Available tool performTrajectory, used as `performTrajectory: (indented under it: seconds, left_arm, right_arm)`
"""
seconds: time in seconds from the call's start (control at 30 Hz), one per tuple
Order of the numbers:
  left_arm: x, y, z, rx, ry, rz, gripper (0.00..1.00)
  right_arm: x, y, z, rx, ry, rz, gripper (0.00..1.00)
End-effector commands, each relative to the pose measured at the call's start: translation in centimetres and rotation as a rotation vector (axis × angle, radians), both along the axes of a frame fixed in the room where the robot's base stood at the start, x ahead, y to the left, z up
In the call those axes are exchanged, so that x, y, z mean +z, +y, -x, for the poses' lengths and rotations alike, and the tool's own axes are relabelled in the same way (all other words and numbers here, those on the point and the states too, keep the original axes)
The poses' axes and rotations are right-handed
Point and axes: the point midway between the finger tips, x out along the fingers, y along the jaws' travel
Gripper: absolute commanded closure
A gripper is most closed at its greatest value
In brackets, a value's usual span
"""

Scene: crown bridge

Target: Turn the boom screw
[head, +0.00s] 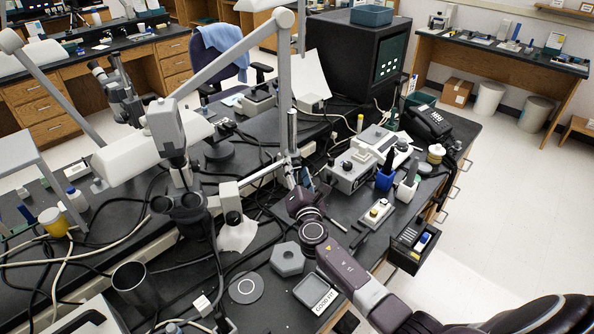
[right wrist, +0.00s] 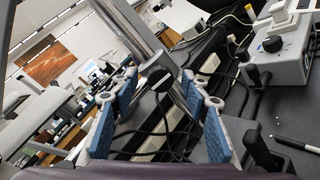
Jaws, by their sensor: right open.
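The boom stand's silver post (head: 292,132) stands upright on the black bench in the middle of the head view. In the right wrist view the metal post (right wrist: 137,32) runs slantwise from the top, with a black knob that looks like the boom screw (right wrist: 158,76) on it. My right gripper (head: 298,182) is at the lower part of the post. Its blue-padded fingers (right wrist: 160,98) are spread, and the knob shows between them in the picture. I cannot tell whether they touch it. In the head view the gripper hides the knob. My left gripper is not in view.
A grey control box (head: 350,172) stands right of the post, with a blue holder (head: 385,179) beside it. A grey hexagonal block (head: 287,259) and a square tray (head: 315,291) lie near my right forearm. Black cables crowd the bench left of the post.

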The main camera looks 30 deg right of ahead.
Motion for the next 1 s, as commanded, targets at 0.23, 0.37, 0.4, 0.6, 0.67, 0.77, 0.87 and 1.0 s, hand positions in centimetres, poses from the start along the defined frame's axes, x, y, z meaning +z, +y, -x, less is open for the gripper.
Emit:
performTrajectory:
  seconds: [0.23,0.37,0.4,0.6,0.67,0.77,0.87,1.0]
  left_arm:
    - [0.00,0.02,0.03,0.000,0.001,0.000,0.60]
    - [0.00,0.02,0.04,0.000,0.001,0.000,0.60]
    - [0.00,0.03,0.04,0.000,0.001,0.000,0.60]
    - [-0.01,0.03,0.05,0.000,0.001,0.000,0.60]
    - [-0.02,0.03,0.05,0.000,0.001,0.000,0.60]
    - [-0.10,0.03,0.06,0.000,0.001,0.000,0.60]
    - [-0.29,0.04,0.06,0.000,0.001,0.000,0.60]
    - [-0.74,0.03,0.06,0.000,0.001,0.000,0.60]
  right_arm:
    - [-0.04,0.02,-0.01,0.001,0.001,0.000,0.61]
    - [-0.03,0.01,0.00,-0.001,0.001,0.000,0.75]
    - [-0.04,0.01,0.01,-0.001,0.001,0.000,0.80]
    - [-0.04,0.01,0.01,-0.001,0.001,0.000,0.99]
    - [-0.04,0.01,0.01,-0.001,0.000,-0.001,0.99]
    - [-0.06,0.01,0.01,0.000,-0.002,-0.010,0.99]
    - [-0.11,0.01,0.01,0.000,-0.008,-0.033,0.99]
    - [-0.18,-0.02,0.01,-0.001,-0.023,-0.093,0.99]
